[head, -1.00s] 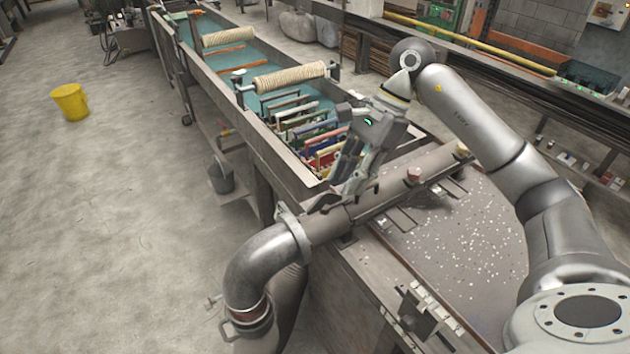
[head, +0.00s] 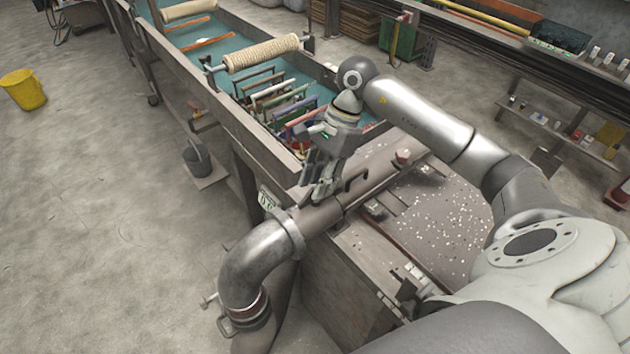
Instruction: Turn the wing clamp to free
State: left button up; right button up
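My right gripper (head: 318,192) points down at the top of the grey horizontal pipe (head: 338,207), just right of the elbow (head: 245,260). Its dark fingers are close to the pipe. I cannot tell whether they touch it or how far apart they are. The wing clamp cannot be made out clearly; the pipe surface under the fingers is partly hidden by them. A small T-shaped handle (head: 209,300) sticks out left of the elbow's lower end. My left gripper is not in view.
A long trough (head: 222,110) with coloured frames and rollers runs behind the pipe. A reddish cap (head: 403,157) sits on the pipe to the right.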

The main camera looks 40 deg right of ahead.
jog(key=shift+x, duration=0.9)
jog(key=shift+f, duration=0.1)
jog(key=shift+c, duration=0.8)
jog(key=shift+s, duration=0.1)
grip_shut()
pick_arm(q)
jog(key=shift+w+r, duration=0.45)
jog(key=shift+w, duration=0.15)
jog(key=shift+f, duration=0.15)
